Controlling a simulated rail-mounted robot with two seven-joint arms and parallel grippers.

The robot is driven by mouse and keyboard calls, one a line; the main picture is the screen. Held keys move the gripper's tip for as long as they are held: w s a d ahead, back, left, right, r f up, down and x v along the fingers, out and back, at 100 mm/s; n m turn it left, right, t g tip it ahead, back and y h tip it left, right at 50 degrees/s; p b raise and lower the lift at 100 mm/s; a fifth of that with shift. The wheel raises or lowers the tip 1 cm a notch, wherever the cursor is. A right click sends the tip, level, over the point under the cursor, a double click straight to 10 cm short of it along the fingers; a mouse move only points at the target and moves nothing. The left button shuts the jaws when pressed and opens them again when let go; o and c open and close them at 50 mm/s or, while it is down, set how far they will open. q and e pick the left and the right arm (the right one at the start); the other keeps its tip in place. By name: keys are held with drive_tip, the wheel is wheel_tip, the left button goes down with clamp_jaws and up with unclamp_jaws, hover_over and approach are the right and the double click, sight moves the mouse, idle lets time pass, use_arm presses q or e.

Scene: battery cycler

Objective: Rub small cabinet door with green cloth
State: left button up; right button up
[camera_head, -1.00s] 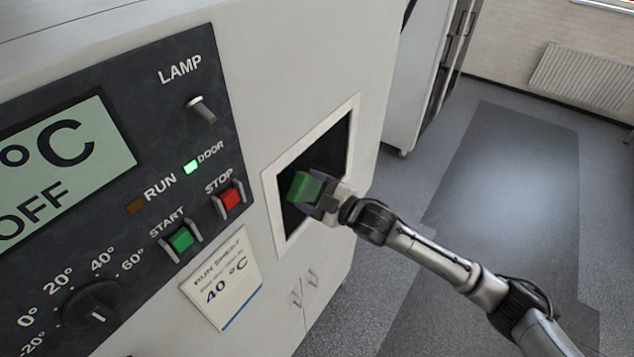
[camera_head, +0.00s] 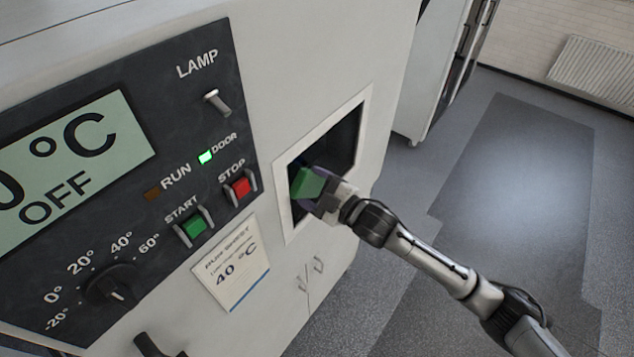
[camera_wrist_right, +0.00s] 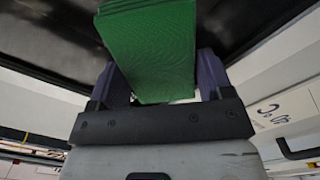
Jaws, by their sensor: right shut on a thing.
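The green cloth (camera_head: 307,183) is a folded block held between the fingers of my right gripper (camera_head: 318,193). In the right wrist view the cloth (camera_wrist_right: 150,50) stands out beyond both purple fingers (camera_wrist_right: 160,80). The small cabinet door (camera_head: 345,140) appears as a dark panel in a white frame on the cabinet's face. The gripper is in front of its lower left part and hides some of it. In the wrist view the cloth's far end lies against the dark surface (camera_wrist_right: 50,40); I cannot tell whether it touches. My left gripper is not in view.
A control panel (camera_head: 100,230) with a display, dial, START button (camera_head: 194,227) and STOP button (camera_head: 241,187) is left of the door. A run sheet (camera_head: 231,275) hangs below. A dark handle (camera_head: 150,345) is at the bottom. Open floor (camera_head: 510,190) lies to the right.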

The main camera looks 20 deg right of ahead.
drive_tip(key=shift+s+a+r+y, duration=0.1)
drive_tip(key=shift+s+a+y, duration=0.3)
drive_tip(key=shift+a, duration=0.35)
drive_tip(key=shift+s+d+p, duration=0.15)
drive_tip(key=shift+s+p, duration=0.15)
drive_tip(key=shift+s, duration=0.1)
drive_tip(key=s, duration=0.2)
drive_tip(key=s+d+p, duration=0.1)
drive_tip(key=shift+s+f, duration=0.1)
drive_tip(key=shift+f, duration=0.15)
drive_tip(key=shift+s+d, duration=0.25)
drive_tip(key=shift+s, duration=0.05)
drive_tip(key=shift+s+d+r, duration=0.1)
drive_tip(key=shift+s+d, duration=0.15)
drive_tip(key=shift+d, duration=0.3)
drive_tip(key=shift+d, duration=0.15)
drive_tip(key=p+v, duration=0.1)
drive_tip(key=v, duration=0.2)
